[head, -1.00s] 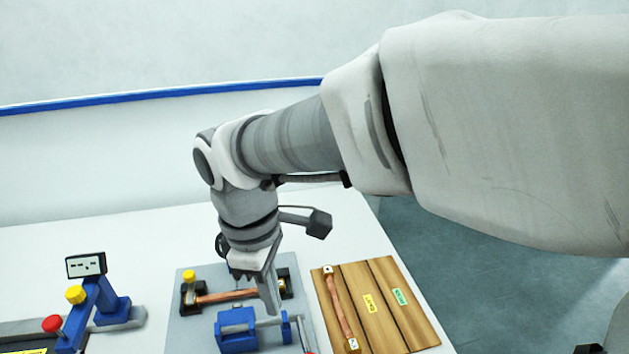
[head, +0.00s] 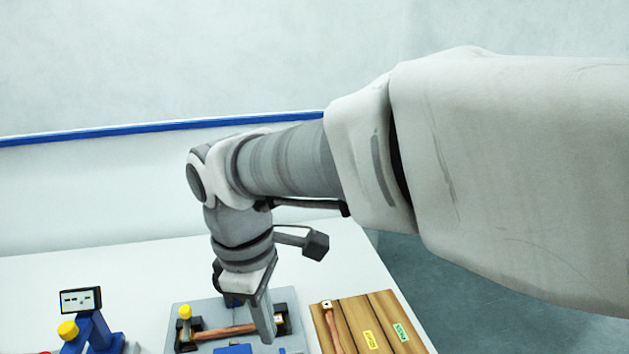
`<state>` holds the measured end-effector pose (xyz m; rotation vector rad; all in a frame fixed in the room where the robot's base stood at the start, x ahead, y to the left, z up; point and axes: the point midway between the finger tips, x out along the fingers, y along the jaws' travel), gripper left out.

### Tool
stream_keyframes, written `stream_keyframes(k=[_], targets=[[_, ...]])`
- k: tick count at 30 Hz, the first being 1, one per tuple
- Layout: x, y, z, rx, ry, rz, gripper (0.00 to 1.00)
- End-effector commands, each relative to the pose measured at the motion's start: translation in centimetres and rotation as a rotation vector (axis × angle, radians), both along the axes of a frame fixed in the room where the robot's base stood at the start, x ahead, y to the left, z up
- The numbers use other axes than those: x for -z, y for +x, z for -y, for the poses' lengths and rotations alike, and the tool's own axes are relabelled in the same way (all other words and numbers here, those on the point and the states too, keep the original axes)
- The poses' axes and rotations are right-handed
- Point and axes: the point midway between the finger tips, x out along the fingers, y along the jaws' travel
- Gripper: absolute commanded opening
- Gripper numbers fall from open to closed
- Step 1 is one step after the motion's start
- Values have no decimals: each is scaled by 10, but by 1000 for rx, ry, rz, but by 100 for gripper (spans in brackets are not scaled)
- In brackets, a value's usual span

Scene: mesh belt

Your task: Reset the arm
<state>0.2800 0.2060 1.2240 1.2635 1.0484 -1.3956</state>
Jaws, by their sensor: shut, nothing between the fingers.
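My gripper (head: 262,325) points down from the end of my arm, above the grey plate at the middle bottom of the head view. Its fingers are together with nothing between them. They cover part of a copper rod (head: 222,331) that lies across dark holders on the grey plate (head: 205,309). I cannot tell the height of the fingertips above the rod.
A blue device (head: 236,349) is cut off at the bottom edge. A wooden board (head: 352,314) with labels and another copper rod (head: 333,328) lies right of the plate. A blue stand with a display (head: 81,300) and yellow button (head: 68,330) stands left. The white table (head: 120,275) is clear behind.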

Motion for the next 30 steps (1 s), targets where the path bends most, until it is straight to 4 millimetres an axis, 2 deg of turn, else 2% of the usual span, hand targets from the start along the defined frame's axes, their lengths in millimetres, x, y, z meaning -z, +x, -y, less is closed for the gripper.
stream_keyframes(k=[5,8,14,21,25,30], targets=[[-1,1,4,20,4,9,0],[-6,3,20,106,23,43,0],[-21,5,83,464,108,179,0],[-29,-10,156,941,252,351,0],[-29,-22,184,1149,328,426,0],[-27,-31,203,1307,393,480,0]])
